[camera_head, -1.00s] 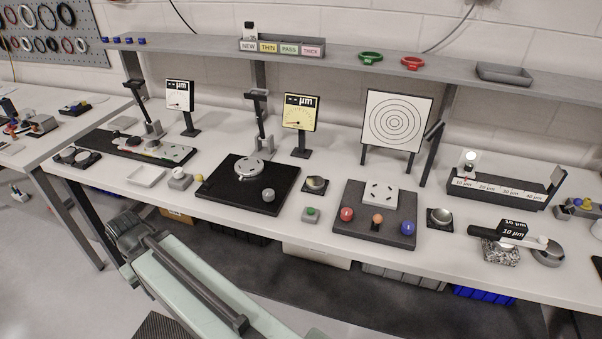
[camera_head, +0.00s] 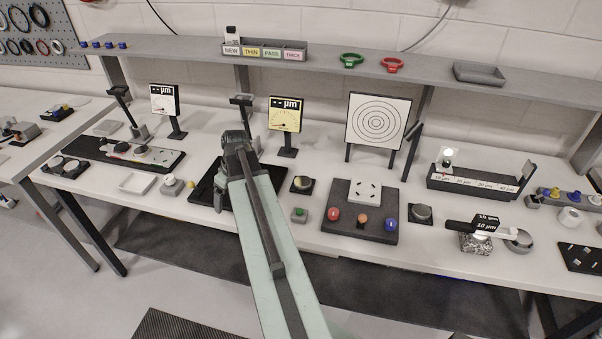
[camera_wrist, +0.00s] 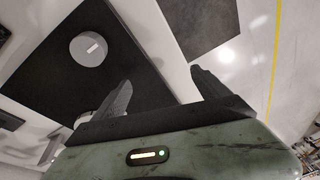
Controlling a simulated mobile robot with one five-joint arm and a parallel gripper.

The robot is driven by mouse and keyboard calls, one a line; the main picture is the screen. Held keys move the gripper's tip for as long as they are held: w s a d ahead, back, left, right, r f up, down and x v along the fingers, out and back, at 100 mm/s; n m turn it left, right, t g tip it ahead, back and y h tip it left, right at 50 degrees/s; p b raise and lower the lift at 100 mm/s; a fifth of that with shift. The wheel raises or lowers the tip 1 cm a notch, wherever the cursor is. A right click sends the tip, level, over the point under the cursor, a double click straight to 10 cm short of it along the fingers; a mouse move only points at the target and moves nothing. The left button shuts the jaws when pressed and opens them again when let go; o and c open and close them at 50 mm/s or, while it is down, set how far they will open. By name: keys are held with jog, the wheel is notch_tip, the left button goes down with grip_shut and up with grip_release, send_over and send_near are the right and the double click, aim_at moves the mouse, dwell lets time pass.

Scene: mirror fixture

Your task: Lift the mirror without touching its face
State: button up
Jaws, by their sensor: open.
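My gripper (camera_wrist: 162,76) is open and empty in the wrist view, its two dark fingers apart. In the head view my arm hides its fingertips over the black plate (camera_head: 204,195). In the wrist view the black plate (camera_wrist: 55,85) carries a grey round knob (camera_wrist: 88,48), left of and beyond the fingers. A pale round part (camera_wrist: 88,127) beside the left finger is partly hidden. The round silver disc on the plate is hidden by my arm in the head view. Small silver discs sit on dark square pads (camera_head: 302,184) and (camera_head: 421,213). I cannot tell which is the mirror.
A dark grey block with coloured knobs (camera_head: 345,231) stands right of my arm, with a green button (camera_head: 299,215) between. Two gauge displays (camera_head: 287,115) and (camera_head: 165,101) and a ringed target (camera_head: 377,121) stand behind. A shelf (camera_head: 200,51) runs above the bench.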

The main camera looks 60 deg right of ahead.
jog(key=shift+t, duration=0.6)
jog(key=s+d, duration=0.2)
jog(key=d, duration=0.2)
jog(key=s+d+r, duration=0.1)
jog(key=s+d, duration=0.2)
jog(key=d, duration=0.2)
jog(key=s+d+r+p, duration=0.1)
jog(key=s+d, duration=0.2)
jog(key=d, duration=0.2)
jog(key=shift+d+r, duration=0.2)
jog(key=shift+d, duration=0.05)
jog(key=t+h, duration=0.1)
send_near(303, 181)
jog(key=b+x, duration=0.6)
jog(key=x, duration=0.2)
jog(key=shift+f+b, duration=0.2)
jog(key=shift+b, duration=0.2)
jog(key=shift+r, duration=0.2)
jog(key=c, duration=1.6)
jog(key=shift+r+p, duration=0.1)
jog(key=shift+p, duration=0.25)
